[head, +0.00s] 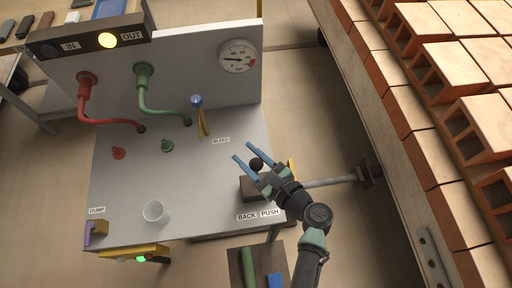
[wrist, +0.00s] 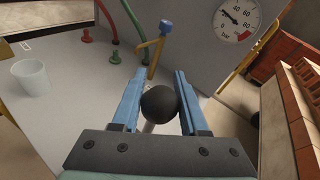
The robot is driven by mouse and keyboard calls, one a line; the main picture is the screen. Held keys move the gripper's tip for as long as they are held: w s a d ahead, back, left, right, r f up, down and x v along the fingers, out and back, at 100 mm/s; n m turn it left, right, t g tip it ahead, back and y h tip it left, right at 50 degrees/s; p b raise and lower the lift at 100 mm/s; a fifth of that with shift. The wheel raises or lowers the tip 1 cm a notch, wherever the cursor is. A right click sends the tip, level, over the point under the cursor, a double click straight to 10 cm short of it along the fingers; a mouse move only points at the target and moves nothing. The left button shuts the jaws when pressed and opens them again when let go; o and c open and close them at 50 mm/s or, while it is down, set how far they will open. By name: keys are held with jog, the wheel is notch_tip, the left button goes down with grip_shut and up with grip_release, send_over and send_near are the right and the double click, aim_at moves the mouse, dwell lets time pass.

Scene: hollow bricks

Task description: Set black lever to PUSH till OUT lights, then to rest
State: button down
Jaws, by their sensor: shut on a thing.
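The black lever shows its round black knob (head: 256,163) above a dark base block (head: 229,188) at the bench's front right, by the BACK (head: 247,216) and PUSH (head: 270,212) labels. My gripper (head: 244,151) has its blue fingers on either side of the knob and is shut on it. In the wrist view the knob (wrist: 159,103) sits between both fingers, with a pale shaft below. I cannot tell exactly how far the lever leans. On the dark panel the OUT lamp (head: 107,40) glows yellow; the IN lamp (head: 47,51) looks dark.
A clear cup (head: 155,211) stands on the bench's front left. Stacked bricks (head: 450,70) stand right. A purple DUMP lever (head: 93,229) is at the left corner.

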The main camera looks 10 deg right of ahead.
jog(key=shift+c, duration=2.2)
grip_release()
jog(key=shift+s, duration=0.1)
jog(key=b+v, duration=0.1)
jog(key=v, duration=1.2)
jog(key=shift+b, duration=0.35)
